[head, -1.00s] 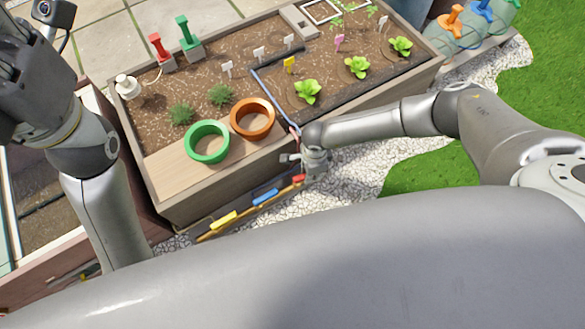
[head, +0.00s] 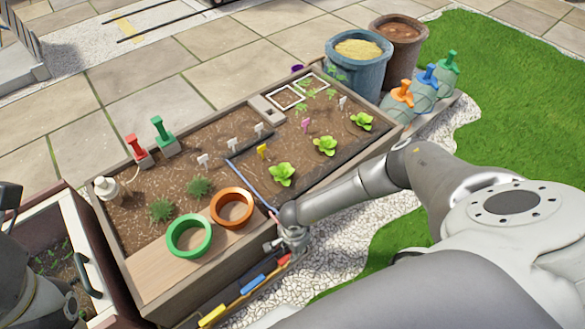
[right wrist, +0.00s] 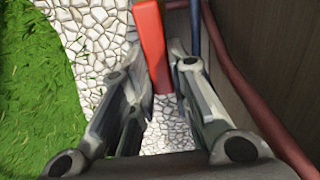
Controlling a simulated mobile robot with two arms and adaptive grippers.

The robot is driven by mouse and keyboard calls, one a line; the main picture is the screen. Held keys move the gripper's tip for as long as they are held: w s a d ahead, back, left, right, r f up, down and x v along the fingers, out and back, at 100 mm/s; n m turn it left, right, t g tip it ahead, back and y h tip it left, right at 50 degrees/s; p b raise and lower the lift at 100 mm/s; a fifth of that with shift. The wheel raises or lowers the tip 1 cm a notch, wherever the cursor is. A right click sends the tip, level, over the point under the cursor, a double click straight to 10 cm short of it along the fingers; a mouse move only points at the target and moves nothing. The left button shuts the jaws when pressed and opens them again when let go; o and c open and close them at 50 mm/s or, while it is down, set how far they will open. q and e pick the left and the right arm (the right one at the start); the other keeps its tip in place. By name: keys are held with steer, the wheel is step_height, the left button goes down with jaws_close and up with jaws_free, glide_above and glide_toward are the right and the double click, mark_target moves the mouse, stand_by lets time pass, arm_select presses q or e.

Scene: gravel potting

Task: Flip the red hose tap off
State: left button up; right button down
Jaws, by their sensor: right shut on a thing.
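The red hose tap shows in the right wrist view as a flat red lever (right wrist: 152,48) between my finger pads. My right gripper (right wrist: 163,80) is shut on it. In the head view my right gripper (head: 291,240) is at the planter's front side, by the blue hose's lower end. A bit of red (head: 284,260) shows just below it; the rest of the tap is hidden. Part of my left arm shows at the lower left edge of the head view, but its fingers are out of sight.
The planter (head: 172,283) holds seedlings, a green pot ring (head: 189,236) and an orange one (head: 233,209). Blue (head: 252,284) and yellow (head: 212,316) pieces line its front. A red pipe (right wrist: 222,60) runs close beside my right fingers. Gravel (head: 340,252) and grass lie to the right.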

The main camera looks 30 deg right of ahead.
steer(key=c, duration=1.4)
jaws_free()
steer(key=shift+o, duration=0.2)
step_height(320, 180, up, 12)
